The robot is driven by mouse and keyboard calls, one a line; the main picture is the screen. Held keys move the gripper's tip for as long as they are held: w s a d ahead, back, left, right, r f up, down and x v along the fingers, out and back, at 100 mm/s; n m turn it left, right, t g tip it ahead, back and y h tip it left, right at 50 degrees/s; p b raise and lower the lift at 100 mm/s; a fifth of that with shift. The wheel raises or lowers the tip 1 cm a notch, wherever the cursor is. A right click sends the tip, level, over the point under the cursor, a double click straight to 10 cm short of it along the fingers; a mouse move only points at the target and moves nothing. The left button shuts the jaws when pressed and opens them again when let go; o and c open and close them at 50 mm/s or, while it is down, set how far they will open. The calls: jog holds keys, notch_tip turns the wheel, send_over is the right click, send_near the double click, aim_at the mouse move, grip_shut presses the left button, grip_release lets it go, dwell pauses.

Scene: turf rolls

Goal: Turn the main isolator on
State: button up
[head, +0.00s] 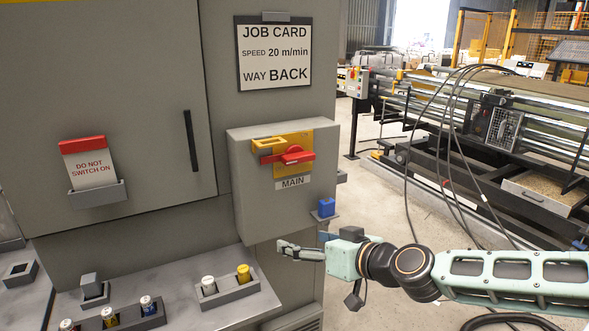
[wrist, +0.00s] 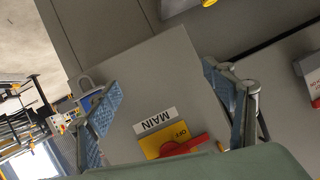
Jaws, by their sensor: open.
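The main isolator is a red handle (head: 287,157) on a yellow plate (head: 293,140), on a grey box labelled MAIN. The handle lies roughly horizontal in the head view. In the wrist view the red handle (wrist: 184,145) and the yellow plate show low in the picture, with "OFF" readable on the plate. My gripper (head: 282,248) is open and empty, below the grey box and above the bench. In the wrist view its blue-padded fingers stand apart on either side of the box. No contact with the handle shows.
A blue padlock (head: 326,207) sits on a small ledge right of the box. A "DO NOT SWITCH ON" card (head: 90,165) stands in a holder on the cabinet door. A job card (head: 274,53) hangs above. The bench (head: 185,303) below carries holders with coloured pieces.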

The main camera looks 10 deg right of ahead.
aim_at(302, 158)
jog(key=d+r+t+h, duration=0.1)
jog(key=d+r+t, duration=0.15)
jog(key=r, duration=0.55)
jog(key=d+r+t, duration=0.2)
jog(key=r+t, duration=0.1)
jog(key=r, duration=0.4)
jog(key=shift+b+x, duration=0.45)
jog(key=shift+x, duration=5)
jog(key=c, duration=1.1)
jog(key=shift+c, duration=0.3)
